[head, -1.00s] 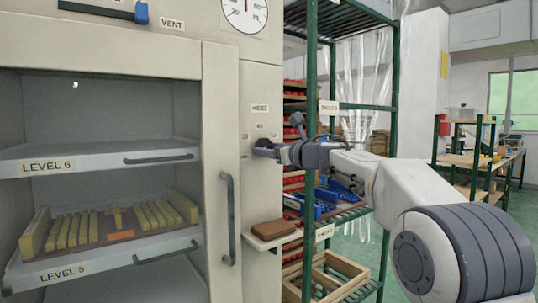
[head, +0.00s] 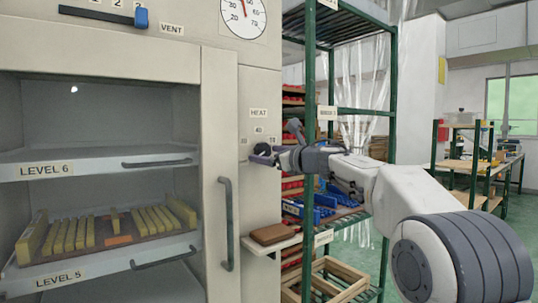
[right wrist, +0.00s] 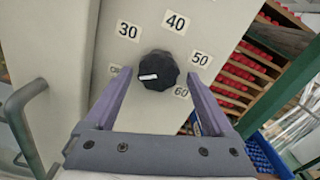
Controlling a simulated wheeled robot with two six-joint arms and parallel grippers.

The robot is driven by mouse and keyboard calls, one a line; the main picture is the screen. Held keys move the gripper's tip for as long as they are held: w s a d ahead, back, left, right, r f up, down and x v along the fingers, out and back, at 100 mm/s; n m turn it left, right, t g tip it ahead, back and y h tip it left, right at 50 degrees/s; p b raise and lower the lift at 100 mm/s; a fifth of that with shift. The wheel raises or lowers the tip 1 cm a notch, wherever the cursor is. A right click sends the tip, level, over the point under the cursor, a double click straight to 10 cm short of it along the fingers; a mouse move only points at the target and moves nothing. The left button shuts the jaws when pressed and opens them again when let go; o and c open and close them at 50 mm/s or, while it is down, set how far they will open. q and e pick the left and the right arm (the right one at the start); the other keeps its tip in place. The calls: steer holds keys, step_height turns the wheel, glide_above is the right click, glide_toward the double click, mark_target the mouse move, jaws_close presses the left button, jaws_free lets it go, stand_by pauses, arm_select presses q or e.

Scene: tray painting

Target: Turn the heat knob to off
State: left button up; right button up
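The heat knob (head: 262,149) is black and sits on the cream cabinet panel under the HEAT label (head: 258,113). In the right wrist view the knob (right wrist: 160,66) has a white mark on its left side, pointing left towards a small label (right wrist: 120,70) partly hidden by a finger. Labels 30, 40, 50 and 60 ring the knob. My right gripper (head: 266,155) is at the knob. In the right wrist view the gripper (right wrist: 158,76) is open, with a purple finger on either side of the knob and gaps visible. My left gripper is out of view.
A vertical door handle (head: 228,222) stands left of the knob. A small shelf with a brown block (head: 275,234) juts out below. A green rack (head: 310,130) with red and blue items stands close on the right.

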steer(key=shift+s+d, duration=0.15)
steer(key=shift+s, duration=0.15)
steer(key=b+v, duration=0.2)
steer(key=v, duration=0.7)
steer(key=shift+s+d, duration=0.25)
steer(key=shift+s, duration=0.05)
